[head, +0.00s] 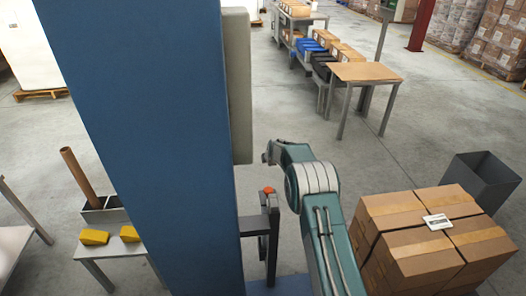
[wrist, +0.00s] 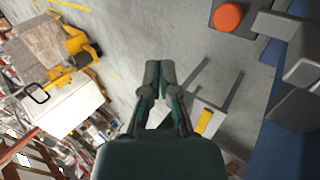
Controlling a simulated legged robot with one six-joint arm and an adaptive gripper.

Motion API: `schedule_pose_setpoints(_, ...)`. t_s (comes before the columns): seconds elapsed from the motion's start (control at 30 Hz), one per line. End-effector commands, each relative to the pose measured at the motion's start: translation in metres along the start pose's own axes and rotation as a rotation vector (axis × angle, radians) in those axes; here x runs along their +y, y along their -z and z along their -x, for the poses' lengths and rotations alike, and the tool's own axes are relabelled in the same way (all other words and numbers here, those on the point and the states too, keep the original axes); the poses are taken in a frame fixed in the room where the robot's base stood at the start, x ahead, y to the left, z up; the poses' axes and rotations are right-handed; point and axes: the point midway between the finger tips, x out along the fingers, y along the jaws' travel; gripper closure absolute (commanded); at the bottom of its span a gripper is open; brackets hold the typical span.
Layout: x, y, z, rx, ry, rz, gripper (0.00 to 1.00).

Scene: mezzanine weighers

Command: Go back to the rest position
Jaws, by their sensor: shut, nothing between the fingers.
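My gripper (wrist: 158,72) shows in the wrist view with its two fingers together and nothing between them. It hangs over the grey concrete floor, apart from any object. In the head view my arm reaches forward and bends toward a blue column, and the gripper itself is hard to make out there. An orange-red round button (head: 268,190) on a dark post stands just left of my arm. The button also shows at the top right of the wrist view (wrist: 228,17).
A large blue column (head: 150,120) blocks the left middle. Stacked cartons (head: 424,258) and a grey bin (head: 483,180) stand at right. A small table with yellow blocks (head: 95,237) is at left. A wooden-topped table (head: 363,72) stands behind, with open floor between.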

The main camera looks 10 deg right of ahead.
Motion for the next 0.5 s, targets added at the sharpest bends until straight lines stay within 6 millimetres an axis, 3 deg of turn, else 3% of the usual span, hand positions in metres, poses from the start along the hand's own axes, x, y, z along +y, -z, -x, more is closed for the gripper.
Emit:
schedule_pose_setpoints(0.13, 0.002, -0.001, 0.004, 0.000, 0.000, -0.007, 1.00)
schedule_pose_setpoints(0.23, 0.010, 0.001, 0.021, -0.001, -0.001, -0.038, 1.00)
schedule_pose_setpoints(0.5, 0.033, 0.005, 0.099, -0.002, 0.017, -0.199, 1.00)
